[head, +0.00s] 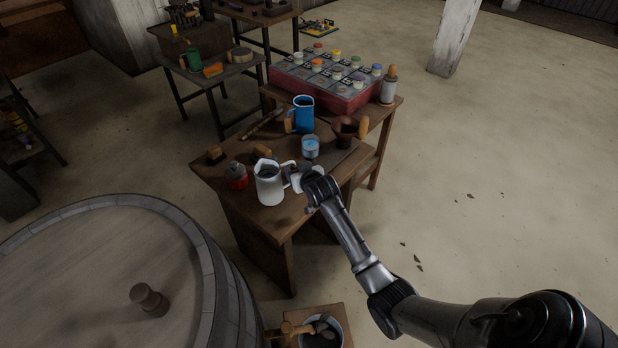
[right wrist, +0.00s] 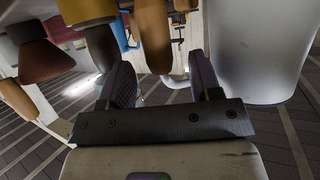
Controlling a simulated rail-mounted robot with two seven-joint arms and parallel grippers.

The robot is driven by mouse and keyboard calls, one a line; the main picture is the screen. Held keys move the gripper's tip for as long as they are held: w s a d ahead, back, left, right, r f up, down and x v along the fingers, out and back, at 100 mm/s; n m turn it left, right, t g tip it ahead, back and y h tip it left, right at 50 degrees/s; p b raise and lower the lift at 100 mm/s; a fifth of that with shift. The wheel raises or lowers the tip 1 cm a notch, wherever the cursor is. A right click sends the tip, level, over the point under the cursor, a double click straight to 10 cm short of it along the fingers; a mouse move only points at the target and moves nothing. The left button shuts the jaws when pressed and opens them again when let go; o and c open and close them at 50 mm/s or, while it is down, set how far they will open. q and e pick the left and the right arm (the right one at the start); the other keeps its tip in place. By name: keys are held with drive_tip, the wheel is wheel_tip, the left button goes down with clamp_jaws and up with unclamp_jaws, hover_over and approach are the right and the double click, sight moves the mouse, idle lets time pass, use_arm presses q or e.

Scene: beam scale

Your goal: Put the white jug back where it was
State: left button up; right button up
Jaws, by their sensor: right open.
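The white jug (head: 269,184) stands upright near the front edge of the small wooden table (head: 228,190). Its handle points right, toward my right gripper (head: 307,182), which is low over the table just right of the jug. In the right wrist view, the open right gripper (right wrist: 164,78) has its two dark fingers apart, and the large pale jug body (right wrist: 262,50) fills the right side. A pale curved piece, possibly the jug's handle, shows between the fingers; I cannot tell whether they touch it. My left gripper is not in view.
Behind are a glass with blue contents (head: 310,147), a blue jug (head: 303,112) and a dark brown vessel (head: 345,133). A red compartment box (head: 345,102) sits farther back. A large barrel (head: 90,255) stands front left.

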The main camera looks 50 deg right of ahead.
drive_tip(key=v, duration=0.9)
drive_tip(key=shift+s+r+p, duration=0.15)
drive_tip(key=shift+s+p, duration=0.05)
drive_tip(key=shift+p, duration=0.25)
